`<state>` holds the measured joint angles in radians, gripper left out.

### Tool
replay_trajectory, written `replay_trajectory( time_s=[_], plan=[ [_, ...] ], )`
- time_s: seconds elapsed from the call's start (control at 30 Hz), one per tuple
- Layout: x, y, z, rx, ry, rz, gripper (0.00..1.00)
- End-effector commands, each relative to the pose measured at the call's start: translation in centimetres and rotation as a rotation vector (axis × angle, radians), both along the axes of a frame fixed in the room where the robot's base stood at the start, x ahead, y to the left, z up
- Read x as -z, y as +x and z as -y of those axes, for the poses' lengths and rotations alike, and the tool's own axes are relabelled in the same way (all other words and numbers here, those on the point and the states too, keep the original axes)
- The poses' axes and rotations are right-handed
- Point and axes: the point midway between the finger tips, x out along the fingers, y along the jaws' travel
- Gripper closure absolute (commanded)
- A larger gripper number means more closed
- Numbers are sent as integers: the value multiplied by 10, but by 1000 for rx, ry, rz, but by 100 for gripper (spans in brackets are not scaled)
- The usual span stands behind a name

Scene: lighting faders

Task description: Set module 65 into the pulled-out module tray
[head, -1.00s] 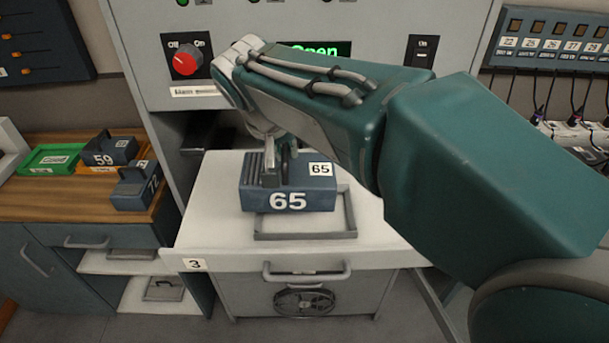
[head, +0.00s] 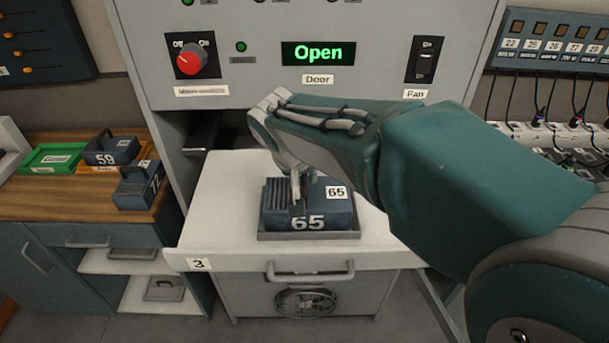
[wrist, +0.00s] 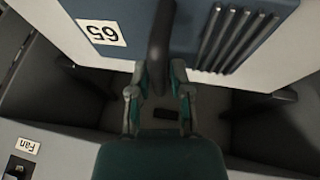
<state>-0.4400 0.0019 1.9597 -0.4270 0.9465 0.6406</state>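Module 65 (head: 335,212) is a dark blue box with a ribbed top, a handle and white "65" labels. It sits level within the low grey rectangular frame (head: 310,236) on the pulled-out white module tray (head: 225,225), and its lower edge meets the frame's rim. My gripper (head: 299,193) is over the module, with its fingers at the handle. In the wrist view, the fingers (wrist: 160,72) lie on both sides of the dark handle and appear shut on it. The module's label also shows in the wrist view (wrist: 101,32). The module's far side is partly hidden by my arm.
The cabinet panel behind has a lit "Open" door display (head: 318,53), a red knob (head: 190,62) and a fan switch (head: 425,60). Modules 59 (head: 110,150) and 72 (head: 138,187) stand on the wooden counter at left. The white tray around the frame is clear.

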Motion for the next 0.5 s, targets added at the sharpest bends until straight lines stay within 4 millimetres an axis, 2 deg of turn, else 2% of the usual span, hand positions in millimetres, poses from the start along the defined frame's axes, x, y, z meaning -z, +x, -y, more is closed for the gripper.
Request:
replay_trajectory(
  time_s=[0.37, 0.5],
  plan=[
    [-1, 0, 1, 1, 0, 1, 49],
    [-11, -3, -3, -2, 2, 4, 49]
  ],
)
